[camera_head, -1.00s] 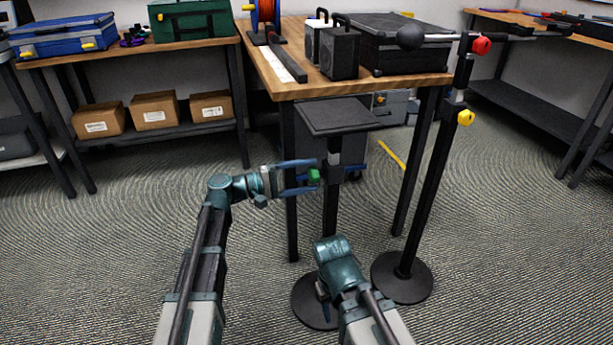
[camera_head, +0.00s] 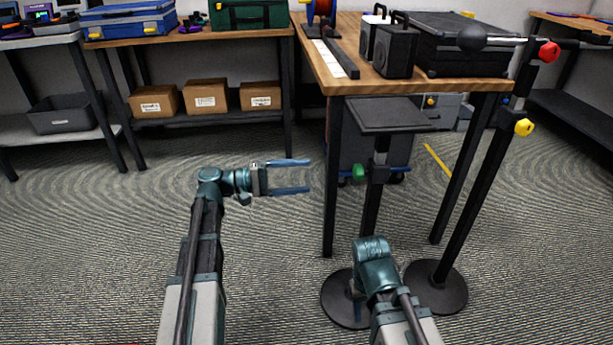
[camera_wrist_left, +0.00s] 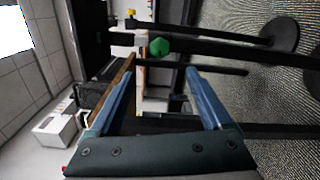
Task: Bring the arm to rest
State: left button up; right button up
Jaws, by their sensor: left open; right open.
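My left gripper (camera_head: 308,176) is open and empty, held out over the carpet to the left of a stand. Its two blue fingers also show in the left wrist view (camera_wrist_left: 161,68), spread apart with nothing between them. The stand's green knob (camera_head: 359,172) is beyond the fingertips and apart from them; it also shows in the left wrist view (camera_wrist_left: 158,47). My right gripper (camera_head: 357,303) points down in front of the stand's round base, mostly hidden behind its own wrist. What I see of it holds nothing.
The stand's dark flat top (camera_head: 395,115) is in front of a wooden table (camera_head: 420,85) carrying black cases. A tall pole (camera_head: 480,170) with a yellow knob (camera_head: 524,127) stands to the right. Boxes (camera_head: 206,97) sit on a shelf at the back left. The carpet on the left is clear.

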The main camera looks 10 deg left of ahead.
pick_arm(q)
jog(key=s+d+f+m+g+y+p, duration=0.45)
jog(key=s+d+f+y, duration=0.4)
jog(key=d, duration=0.45)
jog(key=s+a+f+m+g+y+p, duration=0.1)
jog(key=s+a+f+m+y+p, duration=0.15)
jog(key=s+y, duration=0.35)
jog(key=s+a+f+m+g+y+p, duration=0.1)
jog(key=s+f+m+y+p, duration=0.2)
jog(key=s, duration=0.4)
notch_tip(320, 180, up, 39)
jog(key=p, duration=3.7)
jog(key=shift+t+y, duration=0.35)
jog(key=shift+y, duration=0.1)
